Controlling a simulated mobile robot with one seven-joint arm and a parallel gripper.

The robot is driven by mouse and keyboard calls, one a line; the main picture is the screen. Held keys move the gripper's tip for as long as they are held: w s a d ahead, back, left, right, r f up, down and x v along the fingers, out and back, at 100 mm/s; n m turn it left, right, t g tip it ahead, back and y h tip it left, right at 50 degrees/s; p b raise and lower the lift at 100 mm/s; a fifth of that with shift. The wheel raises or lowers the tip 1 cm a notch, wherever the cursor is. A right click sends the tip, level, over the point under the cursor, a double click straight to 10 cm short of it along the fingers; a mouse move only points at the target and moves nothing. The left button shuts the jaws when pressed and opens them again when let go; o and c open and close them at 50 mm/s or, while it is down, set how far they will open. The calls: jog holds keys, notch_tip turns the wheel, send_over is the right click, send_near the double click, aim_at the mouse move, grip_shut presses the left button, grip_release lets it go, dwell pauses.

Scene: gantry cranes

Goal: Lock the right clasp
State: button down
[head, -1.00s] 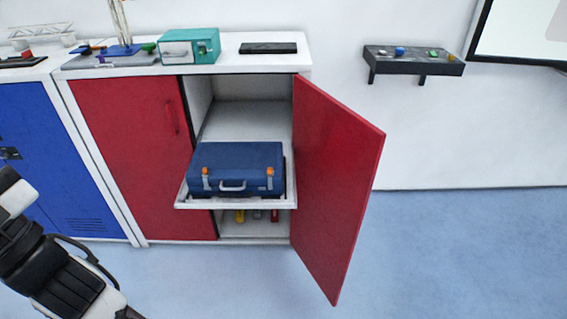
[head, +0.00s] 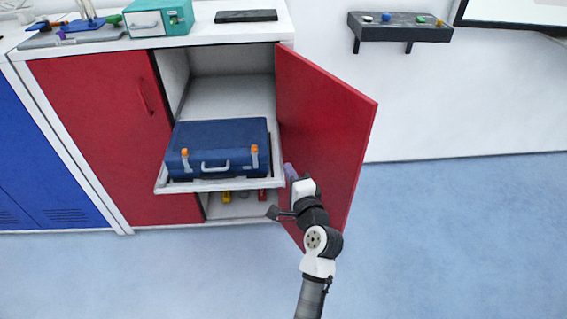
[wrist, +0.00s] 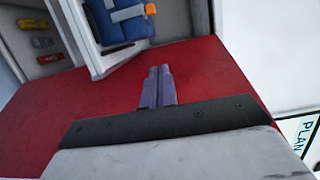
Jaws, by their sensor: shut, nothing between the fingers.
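A blue case (head: 218,145) lies on a white pull-out shelf (head: 225,184) in the open cabinet. Its front has a grey handle (head: 215,167), a left clasp (head: 185,160) and a right clasp (head: 254,155), both grey with orange tips. In the wrist view one clasp with an orange tip (wrist: 150,9) shows on the case at the top. My gripper (head: 290,172) is to the right of the case and shelf, in front of the open red door. Its purple fingers (wrist: 158,85) are together and empty, apart from the clasp. I cannot tell clearly whether the right clasp is locked.
The open red door (head: 325,130) stands just right of the shelf, close to my gripper. Several small coloured items (head: 227,197) lie on the cabinet floor below. A teal box (head: 160,18) and a black slab (head: 246,16) rest on top.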

aim_at(254, 149)
jog(key=shift+w+a+p, duration=0.65)
jog(key=shift+w+a, duration=0.4)
jog(key=shift+w, duration=0.35)
jog(key=shift+w+a+p, duration=0.7)
jog(key=shift+w+a, duration=0.3)
jog(key=shift+w, duration=0.4)
jog(key=shift+w+a+p, duration=0.65)
jog(key=shift+w+a, duration=0.4)
jog(key=shift+w, duration=0.35)
jog(key=shift+a+r+p, duration=0.1)
jog(key=shift+a+p, duration=0.2)
jog(key=shift+a, duration=1.5)
jog(key=shift+d, duration=0.15)
